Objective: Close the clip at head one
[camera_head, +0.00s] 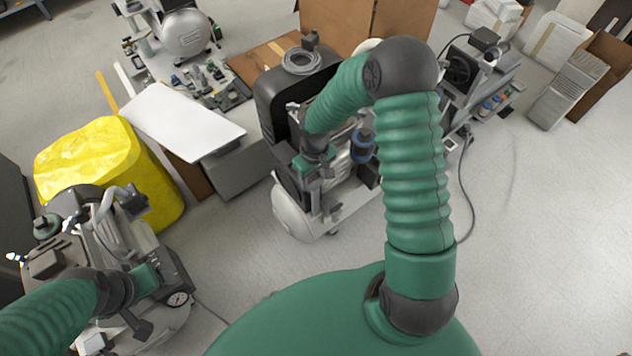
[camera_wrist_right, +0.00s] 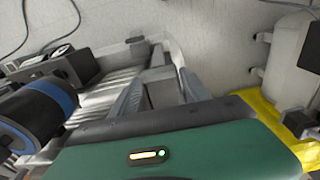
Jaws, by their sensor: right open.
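A compressor with a silver tank (camera_head: 291,212) and a black housing (camera_head: 265,105) stands in the middle of the head view. My right gripper (camera_head: 323,192) points down at its finned, grey motor part. In the right wrist view the right gripper (camera_wrist_right: 160,88) is open, its two grey fingers apart over pale grey parts of the compressor. A dark cylinder with a blue band (camera_wrist_right: 38,112) is left of the fingers. I cannot make out the clip or tell which part is head one. My left gripper (camera_head: 150,308) is over another compressor (camera_head: 105,240) at lower left; its finger opening is unclear.
A yellow-covered bin (camera_head: 90,155) and a white panel (camera_head: 182,122) on a box lie left of the middle compressor. Further machines stand behind and at right. Cardboard boxes are at the back. The floor (camera_head: 550,240) at right is clear.

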